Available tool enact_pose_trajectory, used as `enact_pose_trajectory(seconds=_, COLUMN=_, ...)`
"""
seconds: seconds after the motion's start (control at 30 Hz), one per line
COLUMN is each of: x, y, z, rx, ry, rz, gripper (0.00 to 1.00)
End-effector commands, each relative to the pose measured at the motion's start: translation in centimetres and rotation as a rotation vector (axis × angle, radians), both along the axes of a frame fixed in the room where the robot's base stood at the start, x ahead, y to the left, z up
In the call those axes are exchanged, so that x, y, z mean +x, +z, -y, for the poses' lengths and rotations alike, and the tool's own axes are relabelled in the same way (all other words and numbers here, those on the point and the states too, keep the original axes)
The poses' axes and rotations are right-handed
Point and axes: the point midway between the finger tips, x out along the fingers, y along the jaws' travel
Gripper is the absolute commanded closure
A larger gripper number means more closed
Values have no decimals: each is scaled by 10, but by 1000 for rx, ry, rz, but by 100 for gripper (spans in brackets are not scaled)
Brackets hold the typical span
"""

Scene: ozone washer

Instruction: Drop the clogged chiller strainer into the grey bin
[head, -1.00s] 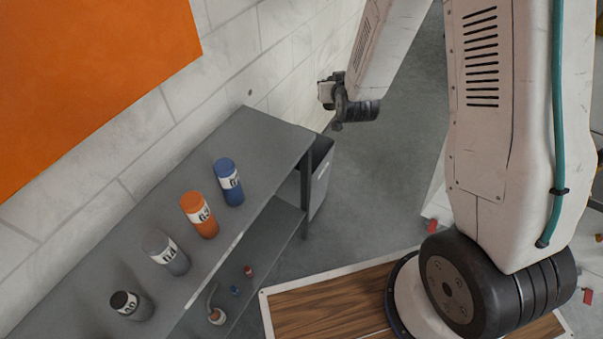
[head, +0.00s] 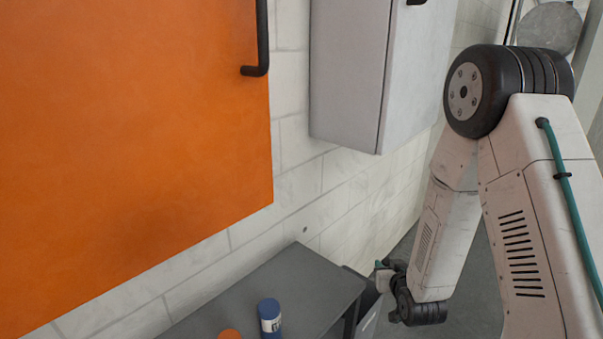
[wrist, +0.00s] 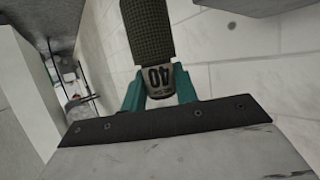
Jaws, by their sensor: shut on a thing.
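My gripper (wrist: 158,88) has teal fingers shut around the label end of a dark, mesh-covered cylinder, which looks like the strainer (wrist: 147,30). Its pale label has dark digits that look like 40, and its far end runs out of the wrist view. In the head view my gripper (head: 383,272) is small, near the far end of the grey shelf; the held strainer cannot be made out there. The grey bin (head: 368,303) stands on the floor against the shelf's far end, partly hidden by the shelf and my arm. Its opening is not clear.
A blue bottle (head: 269,318) and the top of an orange one (head: 229,335) stand on the grey shelf (head: 290,285). An orange panel (head: 130,150) and a grey wall cabinet (head: 350,75) hang on the white block wall. Floor shows right of the bin.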

Motion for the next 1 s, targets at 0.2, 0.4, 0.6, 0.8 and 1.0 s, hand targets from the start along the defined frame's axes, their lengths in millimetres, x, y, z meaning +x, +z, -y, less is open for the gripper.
enact_pose_trajectory(seconds=0.2, x=-17, y=-27, z=0, rx=0, ry=0, rz=-1, gripper=95)
enact_pose_trajectory(seconds=0.4, x=-17, y=-28, z=0, rx=0, ry=0, rz=3, gripper=95)
enact_pose_trajectory(seconds=0.6, x=-17, y=-28, z=0, rx=0, ry=0, rz=2, gripper=95)
enact_pose_trajectory(seconds=0.8, x=-17, y=-28, z=0, rx=0, ry=0, rz=2, gripper=95)
enact_pose_trajectory(seconds=1.0, x=-17, y=-28, z=0, rx=0, ry=0, rz=2, gripper=95)
